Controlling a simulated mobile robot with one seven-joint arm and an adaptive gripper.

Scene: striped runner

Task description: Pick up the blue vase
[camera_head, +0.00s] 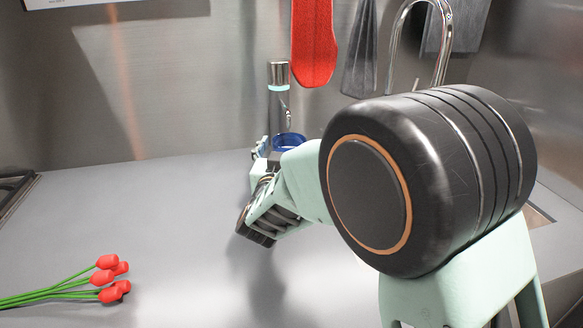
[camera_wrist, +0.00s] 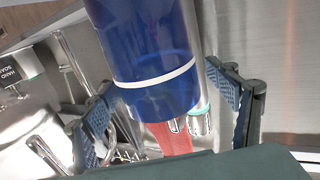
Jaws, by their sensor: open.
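The blue vase (camera_wrist: 150,50) is large in the wrist view, glossy dark blue with a thin white band, and runs out of the top edge. In the head view only its blue rim (camera_head: 289,141) shows, behind my gripper (camera_head: 260,152), which hides the rest. In the wrist view my gripper (camera_wrist: 167,85) is open. One finger stands on each side of the vase, with a visible gap at the right finger; the left finger is close to the vase's outline. I cannot tell how deep the vase sits between them.
A silver dispenser (camera_head: 278,78) stands behind the vase. Red tulips (camera_head: 108,276) lie at front left. The counter (camera_head: 150,205) is otherwise clear on the left.

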